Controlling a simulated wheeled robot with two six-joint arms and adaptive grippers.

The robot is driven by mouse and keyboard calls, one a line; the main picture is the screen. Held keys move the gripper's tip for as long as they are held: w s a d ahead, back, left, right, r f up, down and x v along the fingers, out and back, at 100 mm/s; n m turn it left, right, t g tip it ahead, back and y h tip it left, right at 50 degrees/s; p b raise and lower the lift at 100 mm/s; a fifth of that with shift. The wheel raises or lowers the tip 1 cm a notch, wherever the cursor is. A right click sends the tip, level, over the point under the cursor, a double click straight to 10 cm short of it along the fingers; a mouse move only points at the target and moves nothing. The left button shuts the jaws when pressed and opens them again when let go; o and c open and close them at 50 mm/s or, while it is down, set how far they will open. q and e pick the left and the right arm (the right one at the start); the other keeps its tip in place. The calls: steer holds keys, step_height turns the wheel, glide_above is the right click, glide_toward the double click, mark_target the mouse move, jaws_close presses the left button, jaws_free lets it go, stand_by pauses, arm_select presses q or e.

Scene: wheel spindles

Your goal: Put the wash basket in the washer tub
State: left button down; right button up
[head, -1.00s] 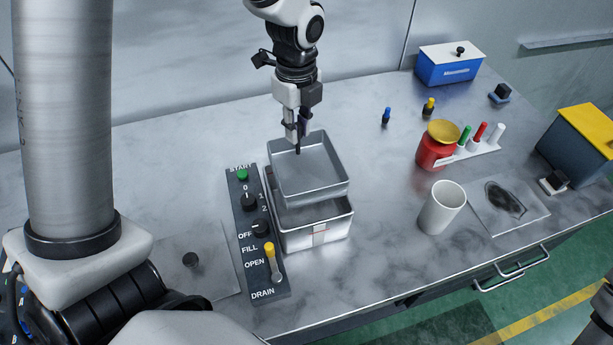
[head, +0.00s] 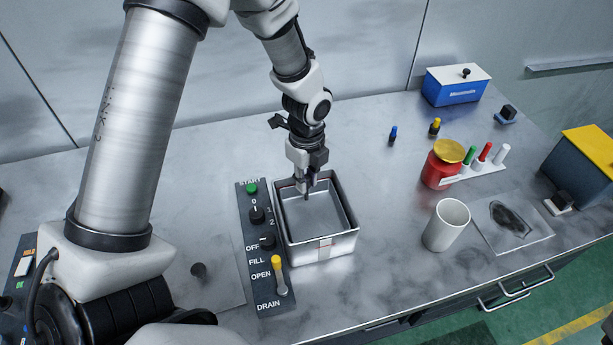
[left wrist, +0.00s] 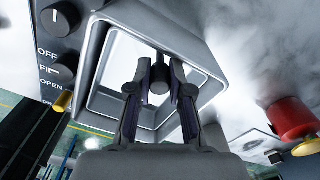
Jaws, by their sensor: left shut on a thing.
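The wash basket (head: 318,218) is a grey square metal tray. It sits down inside the washer tub (head: 323,249), a silver open box on the table beside the black control panel. My left gripper (head: 307,194) is at the basket's far side, shut on the basket. In the left wrist view the gripper (left wrist: 159,90) reaches over the basket (left wrist: 112,105), whose square wall lies within the tub's rim (left wrist: 205,55). How deep the basket rests is hard to tell. My right gripper is not in view.
The control panel (head: 262,240) with knobs and a yellow lever stands just left of the tub. To the right are a white cup (head: 446,225), a red jar with a yellow lid (head: 441,165) and a rack of coloured pens (head: 484,160). The table behind the tub is clear.

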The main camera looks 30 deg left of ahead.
arm_select(q)
steer(key=shift+f, duration=0.35)
steer(key=shift+d, duration=0.1)
steer(key=c, duration=1.3)
jaws_free()
steer(key=shift+c, duration=0.2)
step_height(320, 180, up, 13)
steer(key=b, duration=0.1)
